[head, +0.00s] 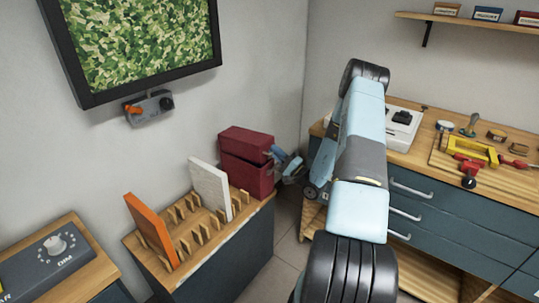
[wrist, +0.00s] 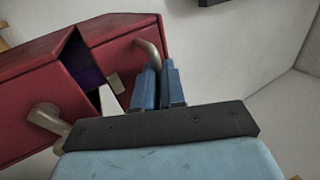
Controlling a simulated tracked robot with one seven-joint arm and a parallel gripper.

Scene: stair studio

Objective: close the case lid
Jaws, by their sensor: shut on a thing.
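The dark red case (head: 247,178) stands at the right end of the wooden rack top. Its lid (head: 246,140) is partly open, with a dark gap below it. In the wrist view a wedge-shaped gap with a purple inside (wrist: 88,65) shows between the lid (wrist: 122,62) and the body (wrist: 35,110). My gripper (head: 273,157) is at the right side of the case. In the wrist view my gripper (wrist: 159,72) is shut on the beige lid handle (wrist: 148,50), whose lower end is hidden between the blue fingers. Another beige handle (wrist: 47,117) is on the body.
A white slab (head: 210,188) and an orange slab (head: 150,230) stand in the slotted rack (head: 190,222) left of the case. A workbench (head: 425,150) with tools is at the right. A wall screen (head: 145,45) hangs above left. Floor shows between rack and bench.

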